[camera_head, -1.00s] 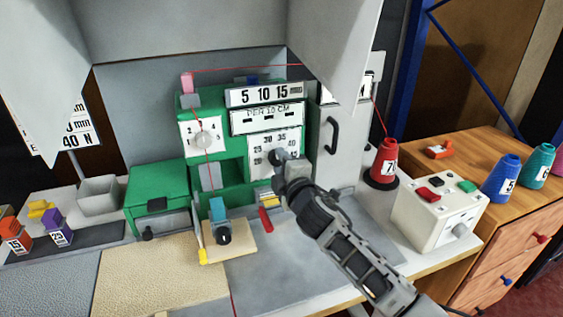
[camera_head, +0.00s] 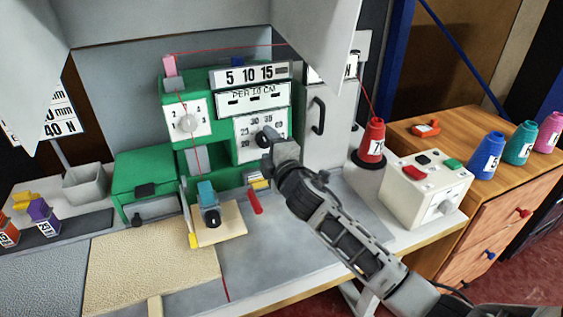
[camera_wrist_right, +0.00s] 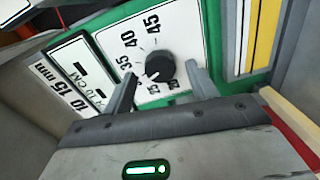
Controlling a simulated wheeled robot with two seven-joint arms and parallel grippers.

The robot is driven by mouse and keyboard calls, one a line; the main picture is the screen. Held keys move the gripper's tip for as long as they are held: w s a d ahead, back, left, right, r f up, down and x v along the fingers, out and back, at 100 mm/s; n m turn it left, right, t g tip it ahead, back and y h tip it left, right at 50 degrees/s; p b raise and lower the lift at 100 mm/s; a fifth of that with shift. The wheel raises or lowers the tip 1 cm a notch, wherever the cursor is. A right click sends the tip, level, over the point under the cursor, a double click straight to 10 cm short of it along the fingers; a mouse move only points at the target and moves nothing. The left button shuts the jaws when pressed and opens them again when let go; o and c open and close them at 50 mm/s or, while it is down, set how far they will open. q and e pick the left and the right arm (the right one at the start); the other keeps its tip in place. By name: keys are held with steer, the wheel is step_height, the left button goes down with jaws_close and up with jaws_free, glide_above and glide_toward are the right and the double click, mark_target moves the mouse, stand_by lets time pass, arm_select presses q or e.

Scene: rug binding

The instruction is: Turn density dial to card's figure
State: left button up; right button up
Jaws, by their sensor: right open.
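The density dial is a black knob (camera_wrist_right: 160,67) on a white plate with figures from the twenties up to 45. It also shows in the head view (camera_head: 265,137) on the front of the green machine (camera_head: 172,83). A small white mark on the knob points toward the low figures, exact figure unclear. My right gripper (camera_wrist_right: 161,88) is open, its fingers on either side of the knob and just short of it; in the head view it is at the dial (camera_head: 272,146). A white card (camera_head: 52,122) at the left shows "40 N"; its other lines are partly hidden. My left gripper is out of view.
A second dial (camera_head: 187,122) sits left on the machine, with a red thread running past it. A red-handled lever (camera_head: 254,200) is below the density dial. A red spool (camera_head: 372,140) and a cream button box (camera_head: 425,188) stand to the right.

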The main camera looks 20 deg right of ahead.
steer(key=s, duration=1.5)
steer(key=shift+d+r+b, duration=0.35)
steer(key=shift+b, duration=0.1)
steer(key=shift+s, duration=0.1)
steer(key=s+d+f+m+g, duration=0.1)
steer(key=s+f+m+g, duration=0.65)
steer(key=s, duration=0.45)
steer(key=s+f+m+g, duration=0.6)
steer(key=s+f+m, duration=0.2)
steer(key=s, duration=0.3)
steer(key=w+a+f+t+y, duration=0.2)
steer(key=w+a+f+t, duration=0.3)
steer(key=w+f+t, duration=0.1)
steer(key=shift+a+n, duration=0.25)
steer(key=shift+n, duration=0.1)
